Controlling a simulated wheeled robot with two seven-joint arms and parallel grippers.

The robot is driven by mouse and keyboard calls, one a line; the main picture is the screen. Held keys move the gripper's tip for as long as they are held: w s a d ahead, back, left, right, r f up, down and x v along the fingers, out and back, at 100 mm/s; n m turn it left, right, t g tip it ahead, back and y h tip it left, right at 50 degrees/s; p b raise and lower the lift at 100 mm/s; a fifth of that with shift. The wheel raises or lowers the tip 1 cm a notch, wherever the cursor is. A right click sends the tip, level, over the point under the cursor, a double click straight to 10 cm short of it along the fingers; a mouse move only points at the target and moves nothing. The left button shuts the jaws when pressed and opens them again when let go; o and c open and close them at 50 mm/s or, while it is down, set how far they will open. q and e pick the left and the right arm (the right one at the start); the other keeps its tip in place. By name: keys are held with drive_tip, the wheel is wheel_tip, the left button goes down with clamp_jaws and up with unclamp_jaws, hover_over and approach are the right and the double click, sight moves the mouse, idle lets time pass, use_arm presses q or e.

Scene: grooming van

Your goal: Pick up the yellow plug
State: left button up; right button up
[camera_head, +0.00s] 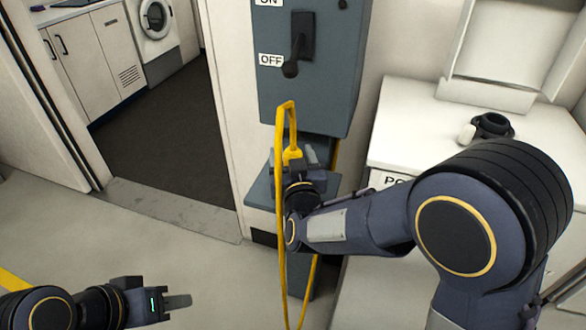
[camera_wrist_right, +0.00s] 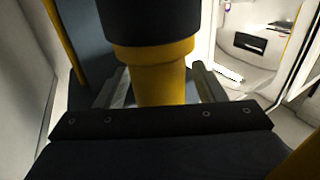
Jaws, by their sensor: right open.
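The yellow plug (camera_head: 292,154) stands at the small grey shelf (camera_head: 262,192) below the switch box, with a yellow cable (camera_head: 281,220) looping up and hanging down in front. My right gripper (camera_head: 297,163) is at the plug. In the right wrist view the plug (camera_wrist_right: 160,83), yellow with a black upper part, stands between the two fingers of my right gripper (camera_wrist_right: 158,90). The fingers are open, with a narrow gap visible beside the plug. My left gripper (camera_head: 178,301) is low at the left, away from the plug; its jaw opening cannot be made out.
A grey switch box (camera_head: 310,85) with a black lever (camera_head: 298,45) at OFF is above the shelf. A white counter (camera_head: 415,125) with a dark round object (camera_head: 492,126) is at the right. A doorway with dark floor (camera_head: 160,130) opens at the left.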

drive_tip(key=shift+c, duration=0.4)
drive_tip(key=c, duration=1.1)
drive_tip(key=shift+r, duration=0.1)
drive_tip(key=shift+c, duration=0.2)
